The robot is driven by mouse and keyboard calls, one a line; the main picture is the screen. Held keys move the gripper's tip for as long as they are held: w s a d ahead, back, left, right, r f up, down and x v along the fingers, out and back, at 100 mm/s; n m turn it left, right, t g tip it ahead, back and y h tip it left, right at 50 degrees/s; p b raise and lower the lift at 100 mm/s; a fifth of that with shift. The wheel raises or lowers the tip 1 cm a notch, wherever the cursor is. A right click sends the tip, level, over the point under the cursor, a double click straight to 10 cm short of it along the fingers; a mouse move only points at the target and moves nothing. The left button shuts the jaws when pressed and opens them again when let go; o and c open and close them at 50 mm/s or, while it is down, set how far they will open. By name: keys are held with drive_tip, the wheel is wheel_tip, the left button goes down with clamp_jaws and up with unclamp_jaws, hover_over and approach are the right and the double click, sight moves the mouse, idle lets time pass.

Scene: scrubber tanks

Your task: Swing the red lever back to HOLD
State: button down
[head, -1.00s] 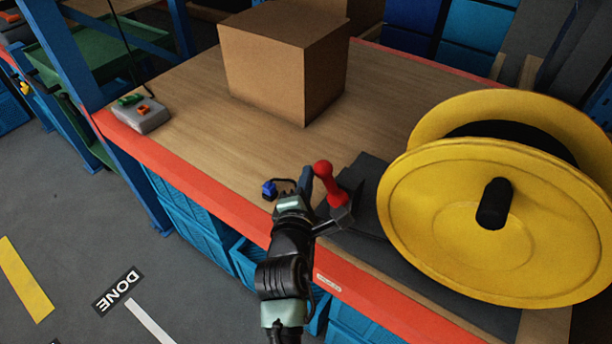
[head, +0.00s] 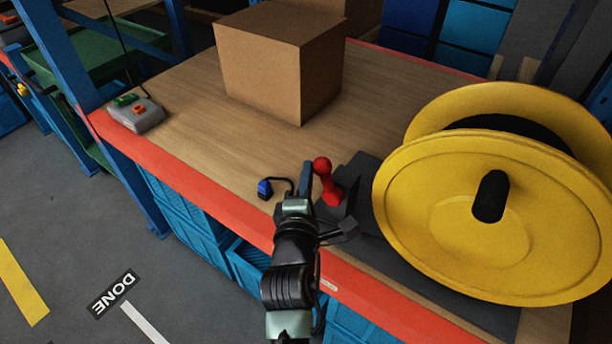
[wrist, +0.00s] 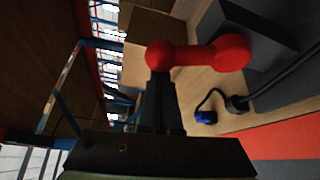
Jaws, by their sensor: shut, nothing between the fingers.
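The red lever (head: 327,183) stands on a dark base at the table's front edge, just left of the yellow reel. It leans a little to the left, knob uppermost. My gripper (head: 306,176) is shut and empty, close beside the lever on its left. In the wrist view the red lever (wrist: 205,54) lies across the upper middle. The fingertips of my gripper (wrist: 160,78) overlap the edge of its knob there; I cannot tell whether they touch. No HOLD marking is readable, and the lever's foot is partly hidden.
A large yellow reel (head: 480,215) stands close to the right of the lever. A blue plug (head: 264,188) on a black cable lies left of my gripper. A cardboard box (head: 275,65) stands farther back, and a grey control box (head: 136,114) sits at the left. Bare wood lies between them.

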sight(326, 173)
drive_tip(key=shift+s+d+r+m+t+b, duration=0.1)
drive_tip(key=shift+s+d+m+t+b, duration=0.2)
drive_tip(key=shift+d+m+b, duration=0.25)
drive_tip(key=shift+s+d+m+t+b, duration=0.15)
drive_tip(key=shift+d+m+t+b, duration=0.2)
drive_tip(key=shift+m+b, duration=0.25)
drive_tip(key=m+b, duration=0.1)
drive_tip(key=b, duration=0.1)
drive_tip(key=s+d+m+t+b, duration=0.1)
drive_tip(key=b, duration=0.1)
drive_tip(key=shift+d+m, duration=0.25)
drive_tip(key=m+b, duration=0.1)
drive_tip(key=d+m+t+b, duration=0.1)
drive_tip(key=m+b, duration=0.1)
drive_tip(key=b, duration=0.1)
drive_tip(key=shift+s+d+r+t+h, duration=0.25)
drive_tip(key=shift+s+d+h, duration=0.05)
drive_tip(key=shift+s+h, duration=0.1)
drive_tip(key=shift+s+d+b, duration=0.2)
drive_tip(key=shift+d+b, duration=0.1)
drive_tip(key=shift+b, duration=0.1)
drive_tip(key=shift+d, duration=0.15)
